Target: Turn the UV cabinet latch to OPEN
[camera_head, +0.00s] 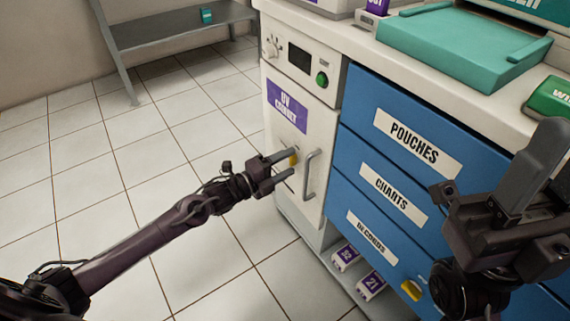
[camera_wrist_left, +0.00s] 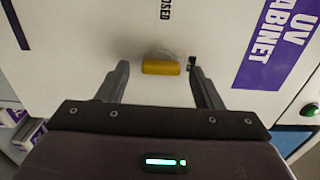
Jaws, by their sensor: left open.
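The UV cabinet (camera_head: 290,108) is a white door with a purple label, left of the blue drawers. Its yellow latch (camera_head: 294,158) is partly hidden by my left gripper (camera_head: 289,163), which is open in front of the door. In the left wrist view the latch (camera_wrist_left: 160,67) is a yellow bar on a round pale base. It lies between the two open fingers (camera_wrist_left: 158,72), with a visible gap on each side. Part of a word ending in "OSED" (camera_wrist_left: 166,8) is printed on the door beside it. My right gripper (camera_head: 487,185) is at the right, its jaw opening unclear.
A grey door handle (camera_head: 309,175) stands just right of the latch. Blue drawers (camera_head: 400,160) fill the middle right. A teal tray (camera_head: 460,45) and a green box (camera_head: 551,98) sit on the counter. A grey shelf (camera_head: 165,33) stands at the back left. The tiled floor on the left is clear.

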